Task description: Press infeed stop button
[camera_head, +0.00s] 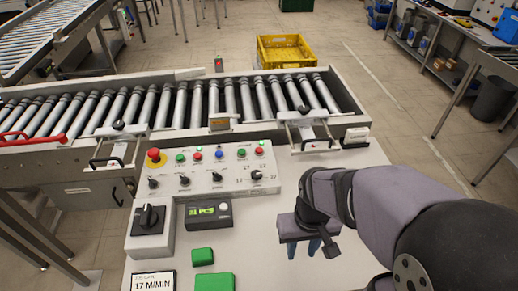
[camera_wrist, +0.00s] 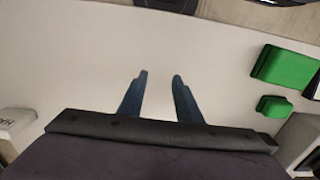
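The sloped control panel (camera_head: 205,180) stands at the front of the conveyor. Its button row holds a red mushroom button (camera_head: 153,155) at far left, a green button (camera_head: 180,157), a red button (camera_head: 198,156), a blue button (camera_head: 219,154), another green button (camera_head: 241,152) and another red button (camera_head: 259,150). Labels are too small to read, so I cannot tell which is the infeed stop. My gripper (camera_head: 303,248) is right of and nearer than the panel, above the white table. Its two blue fingers (camera_wrist: 159,77) are parted with nothing between them. No button shows in the wrist view.
Black knobs (camera_head: 185,178) sit below the buttons. A rotary switch box (camera_head: 150,222), a lit display (camera_head: 208,212) and green blocks (camera_head: 214,281) occupy the table's left. The roller conveyor (camera_head: 170,104) runs behind. A yellow crate (camera_head: 285,50) is beyond it. The table (camera_head: 255,235) around my gripper is clear.

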